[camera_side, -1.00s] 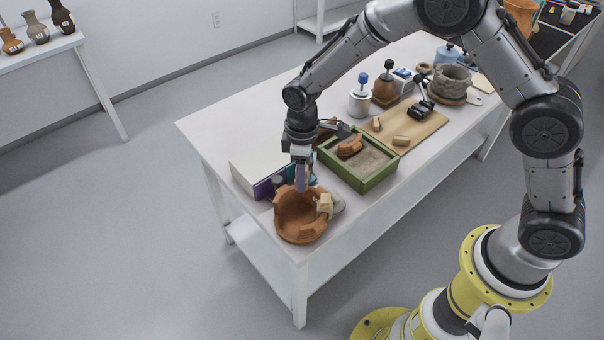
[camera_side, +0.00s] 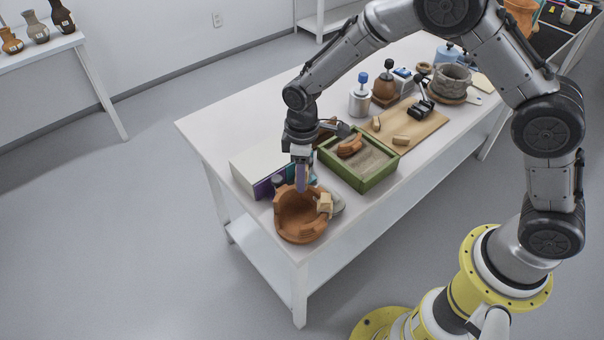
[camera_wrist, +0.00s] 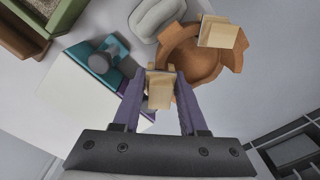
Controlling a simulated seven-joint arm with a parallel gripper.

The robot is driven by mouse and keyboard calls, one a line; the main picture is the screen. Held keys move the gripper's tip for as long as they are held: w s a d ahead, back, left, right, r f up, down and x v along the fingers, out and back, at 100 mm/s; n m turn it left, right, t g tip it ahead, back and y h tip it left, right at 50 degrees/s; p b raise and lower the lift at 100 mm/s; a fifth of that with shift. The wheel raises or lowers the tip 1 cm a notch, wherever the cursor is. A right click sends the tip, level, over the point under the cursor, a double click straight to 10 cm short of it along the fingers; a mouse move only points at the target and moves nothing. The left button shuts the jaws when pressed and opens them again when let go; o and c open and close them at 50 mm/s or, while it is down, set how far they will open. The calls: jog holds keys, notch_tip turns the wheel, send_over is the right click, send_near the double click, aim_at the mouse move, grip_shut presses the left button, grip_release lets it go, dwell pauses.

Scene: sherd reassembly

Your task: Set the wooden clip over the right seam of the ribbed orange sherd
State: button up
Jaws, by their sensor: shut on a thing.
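The orange bowl (camera_side: 292,222) stands at the near end of the table with an uneven, notched rim; it also shows in the wrist view (camera_wrist: 205,70). My gripper (camera_wrist: 160,80) is shut on a pale wooden clip (camera_wrist: 160,96), held between its purple fingers. In the side view my gripper (camera_side: 301,186) points down at the bowl's far rim and hides the clip. I cannot tell whether the clip touches the rim. A second wooden clip (camera_side: 325,202) sits over the bowl's right rim. I cannot make out which wall piece is the ribbed sherd or its seams.
A grey rounded thing (camera_wrist: 157,17) lies close beside the bowl. A white box (camera_side: 256,165) and dark teal and purple things are behind. A green sand tray (camera_side: 370,184) holds an orange sherd (camera_side: 350,147). A wooden board (camera_side: 425,127) carries more wooden pieces.

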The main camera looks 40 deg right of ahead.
jog(key=shift+f, duration=0.65)
dwell(0.5)
jog(key=o, duration=0.9)
dwell(0.5)
jog(key=shift+r, duration=2.3)
